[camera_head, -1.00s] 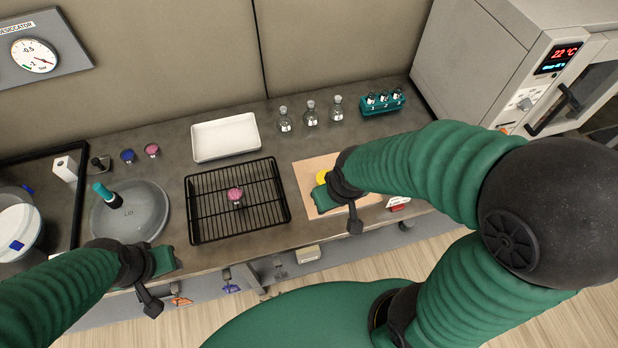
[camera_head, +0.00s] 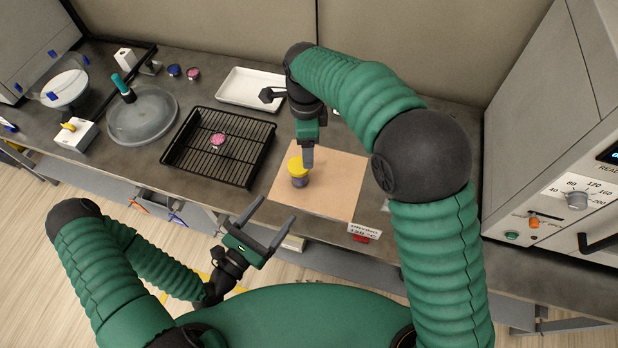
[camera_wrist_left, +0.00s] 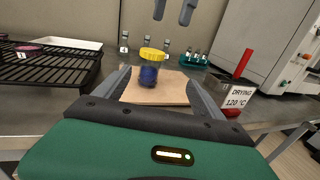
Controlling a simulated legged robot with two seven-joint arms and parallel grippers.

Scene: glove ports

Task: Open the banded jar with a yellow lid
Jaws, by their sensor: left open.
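A jar with a yellow lid (camera_head: 295,163) stands upright on a tan board (camera_head: 340,185), lid on. In the left wrist view its body (camera_wrist_left: 148,76) looks blue; bands are not clear. My right gripper (camera_head: 307,162) points down just above and beside the lid; it hides part of the scene behind. In the left wrist view its two fingers (camera_wrist_left: 173,18) show apart and empty, above the jar. My left gripper (camera_head: 276,210) is open and empty at the bench's front edge, its fingers toward the jar but short of it.
A black wire rack (camera_head: 190,165) with a pink-topped item (camera_head: 217,141) stands left of the board. A white tray (camera_head: 250,90) lies behind. A drying sign (camera_wrist_left: 238,98) stands at the board's front right. An oven (camera_head: 560,140) bounds the right side.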

